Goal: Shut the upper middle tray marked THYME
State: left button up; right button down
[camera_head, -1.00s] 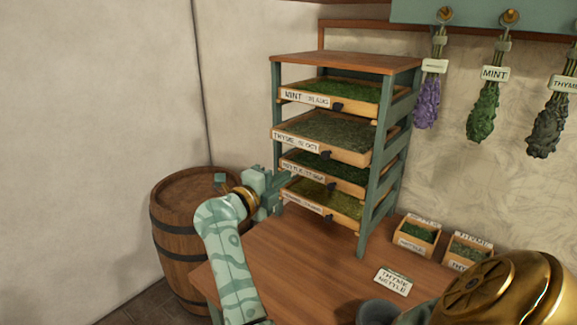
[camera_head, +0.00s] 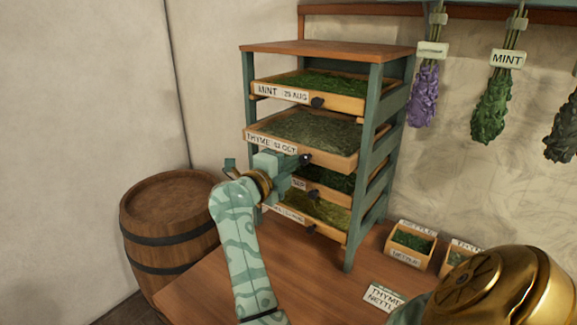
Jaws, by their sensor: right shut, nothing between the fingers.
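The THYME tray (camera_head: 318,159) is the second from the top in the green and wood drying rack (camera_head: 377,110). It holds grey-green herb and sticks out in front of the rack, further than the MINT tray (camera_head: 345,102) above it. Its dark knob (camera_head: 306,158) is on the front board. My right gripper (camera_head: 292,165) is shut and empty, just in front of the tray's front board near the knob. I cannot tell whether it touches. It hides parts of the trays below. My left gripper is not in view.
Two lower trays (camera_head: 325,212) are partly behind my gripper. A barrel (camera_head: 170,215) stands left of the wooden table (camera_head: 200,290). Small herb boxes (camera_head: 409,256) and a card (camera_head: 383,297) lie right of the rack. Herb bunches (camera_head: 491,105) hang on the right wall.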

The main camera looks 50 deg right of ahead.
jog(key=d+p, duration=0.2)
jog(key=d, duration=0.1)
jog(key=d+p, duration=0.1)
jog(key=shift+w+d+r, duration=0.15)
jog(key=shift+d+r, duration=0.05)
jog(key=shift+r, duration=0.1)
jog(key=shift+d+p, duration=0.2)
jog(key=shift+p, duration=0.1)
jog(key=shift+a+f, duration=0.1)
jog(key=shift+f, duration=0.05)
